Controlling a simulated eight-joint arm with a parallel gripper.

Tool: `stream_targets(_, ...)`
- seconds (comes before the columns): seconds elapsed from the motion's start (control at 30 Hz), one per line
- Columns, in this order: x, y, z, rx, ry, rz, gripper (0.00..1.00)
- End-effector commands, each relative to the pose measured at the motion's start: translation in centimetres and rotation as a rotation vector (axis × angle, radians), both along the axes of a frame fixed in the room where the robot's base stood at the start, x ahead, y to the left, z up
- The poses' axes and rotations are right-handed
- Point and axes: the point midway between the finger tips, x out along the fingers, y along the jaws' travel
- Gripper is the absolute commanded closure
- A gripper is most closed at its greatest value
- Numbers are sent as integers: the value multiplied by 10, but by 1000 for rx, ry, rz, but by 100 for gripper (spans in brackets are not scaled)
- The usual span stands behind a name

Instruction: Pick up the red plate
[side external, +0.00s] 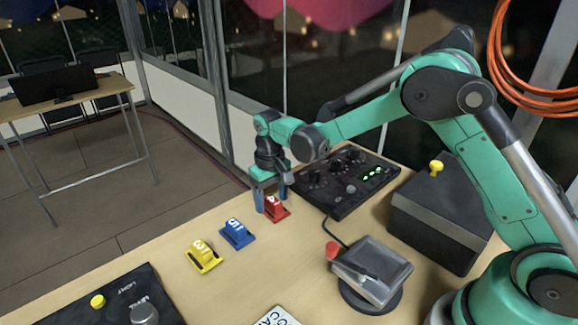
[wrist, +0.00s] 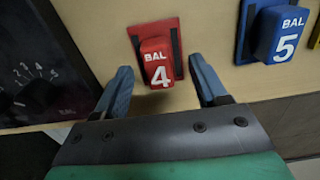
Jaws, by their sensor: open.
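The red plate (side external: 276,208) lies on the wooden table with a raised red block on it. In the wrist view the red plate (wrist: 174,37) shows its block marked "BAL 4". My gripper (side external: 271,200) is low over the table at the plate. Its two blue fingers (wrist: 160,84) are apart, one on each side of the red block's near end, with a gap on both sides. Nothing is held between them. In the side view the gripper hides part of the plate.
A blue plate (side external: 236,233) marked 5 and a yellow plate (side external: 203,256) lie in a row to the left. A black control panel (side external: 345,182) is close on the right. A dark box (side external: 440,222) and a tilted grey device (side external: 372,270) stand nearer the arm.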

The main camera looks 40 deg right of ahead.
Motion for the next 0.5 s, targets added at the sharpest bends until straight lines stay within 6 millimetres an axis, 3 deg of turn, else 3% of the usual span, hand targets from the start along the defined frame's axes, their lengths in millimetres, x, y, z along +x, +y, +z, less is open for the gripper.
stream_targets(0.1, 0, 0, 0, 0, 0, 0, 37)
stream_targets(0.33, 0, 0, 1, 0, 0, 0, 100)
stream_targets(0.5, 0, 0, 1, 0, 0, 0, 100)
